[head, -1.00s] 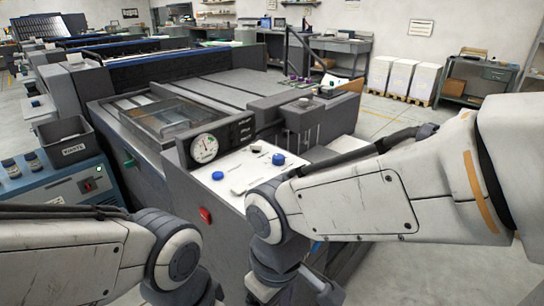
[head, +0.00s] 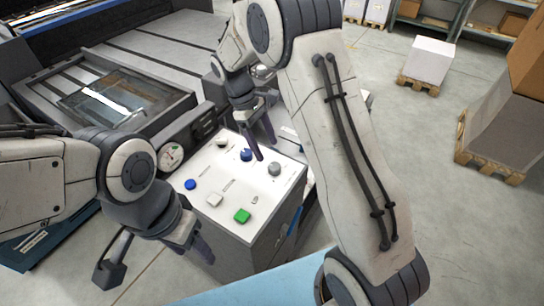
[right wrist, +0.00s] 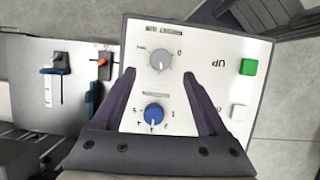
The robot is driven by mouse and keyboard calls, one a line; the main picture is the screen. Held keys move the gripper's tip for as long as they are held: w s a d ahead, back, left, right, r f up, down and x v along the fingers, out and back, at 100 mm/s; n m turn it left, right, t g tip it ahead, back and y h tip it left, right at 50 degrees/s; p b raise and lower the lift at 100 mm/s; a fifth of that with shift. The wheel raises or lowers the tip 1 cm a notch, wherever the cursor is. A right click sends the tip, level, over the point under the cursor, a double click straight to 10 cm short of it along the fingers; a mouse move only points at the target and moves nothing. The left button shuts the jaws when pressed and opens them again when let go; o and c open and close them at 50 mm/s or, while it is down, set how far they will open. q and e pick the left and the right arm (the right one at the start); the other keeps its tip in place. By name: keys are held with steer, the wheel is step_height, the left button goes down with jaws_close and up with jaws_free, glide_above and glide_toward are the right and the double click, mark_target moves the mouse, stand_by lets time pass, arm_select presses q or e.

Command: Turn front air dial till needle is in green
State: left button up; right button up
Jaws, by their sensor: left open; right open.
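The control panel (head: 235,180) has a white face with several dials. A blue dial (head: 246,155) and a grey dial (head: 274,169) sit near my right gripper (head: 265,150). In the right wrist view, my right gripper (right wrist: 157,75) is open; the blue dial (right wrist: 153,113) shows between its fingers and the grey dial (right wrist: 160,60) just past the tips. I cannot tell whether they touch. My left gripper (head: 157,262) is open and empty.
A green button (head: 242,216) and a white button (head: 215,200) are on the panel's near part; a pale knob (head: 222,142) is at its far edge. The press bed (head: 125,50) lies behind. Pallets with boxes (head: 428,60) stand right on open floor.

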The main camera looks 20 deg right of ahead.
mark_target(275, 166)
steer(key=x, duration=0.6)
steer(key=shift+s+d+f+p, duration=0.1)
steer(key=shift+s+f+p, duration=0.05)
steer(key=shift+f+p, duration=0.2)
jaws_close()
